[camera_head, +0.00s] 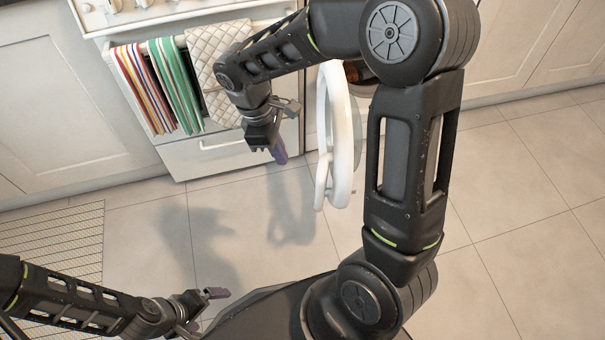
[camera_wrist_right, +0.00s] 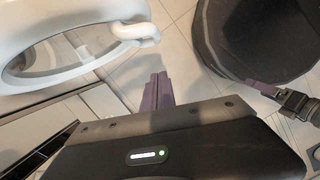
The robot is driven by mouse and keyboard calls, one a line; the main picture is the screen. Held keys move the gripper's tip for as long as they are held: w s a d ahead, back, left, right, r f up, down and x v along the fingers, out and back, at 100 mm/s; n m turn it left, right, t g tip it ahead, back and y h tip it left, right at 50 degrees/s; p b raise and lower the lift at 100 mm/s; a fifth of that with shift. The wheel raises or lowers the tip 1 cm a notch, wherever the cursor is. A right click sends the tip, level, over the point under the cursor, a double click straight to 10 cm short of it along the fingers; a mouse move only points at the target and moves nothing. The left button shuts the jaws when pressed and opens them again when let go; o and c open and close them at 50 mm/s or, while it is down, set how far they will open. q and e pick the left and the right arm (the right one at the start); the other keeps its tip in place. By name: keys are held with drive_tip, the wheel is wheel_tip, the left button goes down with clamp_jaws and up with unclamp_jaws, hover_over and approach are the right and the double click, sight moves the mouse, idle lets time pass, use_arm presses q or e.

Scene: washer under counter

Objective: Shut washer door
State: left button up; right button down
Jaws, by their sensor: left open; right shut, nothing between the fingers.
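The washer door (camera_head: 342,135) is a white ring that stands open, sticking out from the cabinet front into the room. Its inner side and rounded handle end show at the upper left of the right wrist view (camera_wrist_right: 100,30). The washer body is mostly hidden behind my right arm. My right gripper (camera_head: 280,155) is shut and empty, pointing down to the left of the door and apart from it. Its purple fingers are together in the right wrist view (camera_wrist_right: 157,92). My left gripper (camera_head: 205,308) is open and empty, low at the left, far from the door.
An oven (camera_head: 235,155) with striped towels (camera_head: 160,85) and a quilted cloth (camera_head: 215,60) on its rail stands left of the door. White cabinets flank both sides. A striped mat (camera_head: 60,250) lies at left. Tiled floor (camera_head: 510,190) is clear at right.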

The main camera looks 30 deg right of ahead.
drive_tip(key=s+d+f+b, duration=0.2)
drive_tip(key=f, duration=0.3)
drive_tip(key=s+d+f+b, duration=0.2)
drive_tip(key=f, duration=0.2)
drive_tip(key=shift+s+d+f, duration=0.25)
drive_tip(key=shift+d+f, duration=0.05)
drive_tip(key=shift+f, duration=0.05)
drive_tip(key=shift+d, duration=0.1)
